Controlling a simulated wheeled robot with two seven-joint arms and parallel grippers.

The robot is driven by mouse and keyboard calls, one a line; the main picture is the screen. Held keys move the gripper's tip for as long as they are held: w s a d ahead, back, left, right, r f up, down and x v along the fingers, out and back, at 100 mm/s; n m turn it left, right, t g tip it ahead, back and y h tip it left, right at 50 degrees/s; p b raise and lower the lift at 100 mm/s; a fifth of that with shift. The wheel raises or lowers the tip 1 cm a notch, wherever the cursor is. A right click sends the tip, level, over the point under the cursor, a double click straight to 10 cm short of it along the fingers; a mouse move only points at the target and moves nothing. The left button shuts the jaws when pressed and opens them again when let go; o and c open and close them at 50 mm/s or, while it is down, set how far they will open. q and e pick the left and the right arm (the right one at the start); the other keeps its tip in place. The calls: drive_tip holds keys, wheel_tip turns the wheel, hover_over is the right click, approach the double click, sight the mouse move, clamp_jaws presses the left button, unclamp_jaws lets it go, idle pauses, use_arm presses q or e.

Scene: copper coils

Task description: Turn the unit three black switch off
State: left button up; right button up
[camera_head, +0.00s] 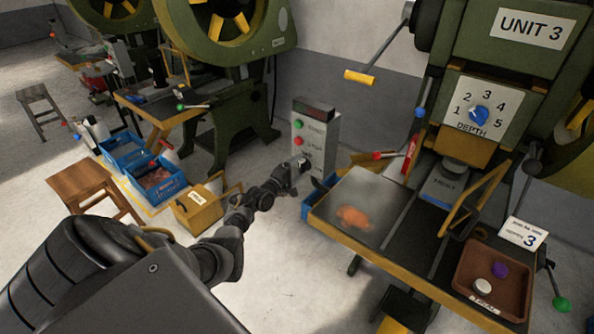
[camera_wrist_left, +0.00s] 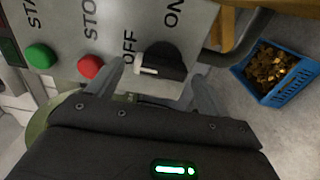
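The unit three control box (camera_head: 316,135) is a grey post with a green and a red button, beside the press table in the head view. The wrist view shows its panel (camera_wrist_left: 110,25) close up, with the black switch (camera_wrist_left: 165,62) between OFF and ON labels. The switch's white mark (camera_wrist_left: 148,70) lies at its left end, on the OFF label's side. My left gripper (camera_head: 302,165) is at the lower part of the box; in the wrist view its fingers (camera_wrist_left: 154,90) are apart, one on each side of the switch. Contact cannot be told. My right gripper is not in view.
The green button (camera_wrist_left: 41,56) and red button (camera_wrist_left: 90,66) sit close left of the fingers. A blue bin (camera_wrist_left: 275,72) of copper-coloured pieces is at the right. The press table (camera_head: 345,205) and a tray (camera_head: 510,292) lie right of my arm. A yellow box (camera_head: 197,208) stands left.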

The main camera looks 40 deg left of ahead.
use_arm(q)
drive_tip(key=s+p, duration=0.1)
drive_tip(key=s, duration=0.9)
drive_tip(key=shift+s+d, duration=0.15)
drive_tip(key=shift+s, duration=0.25)
drive_tip(key=s+d+f+m+g, duration=0.3)
drive_tip(key=s+d+f+m, duration=0.15)
drive_tip(key=f, duration=0.55)
drive_tip(key=s+d+f+m+g, duration=0.3)
drive_tip(key=f+m, duration=0.2)
drive_tip(key=f, duration=0.4)
drive_tip(key=s+d+f+m+g, duration=0.3)
drive_tip(key=s+f+m, duration=0.1)
drive_tip(key=f, duration=0.6)
drive_tip(key=s+d+f+m+g, duration=0.2)
drive_tip(key=s+d+f, duration=0.3)
drive_tip(key=s, duration=0.8)
drive_tip(key=s+d+f+m+g, duration=0.3)
drive_tip(key=s+d+f, duration=0.1)
drive_tip(key=s, duration=0.8)
drive_tip(key=s+d+f+m+g, duration=0.2)
drive_tip(key=s+d+f, duration=0.3)
drive_tip(key=s, duration=0.8)
drive_tip(key=shift+s+d+f+g, duration=0.3)
drive_tip(key=shift+d+f+g, duration=0.05)
drive_tip(key=shift+f+g, duration=0.2)
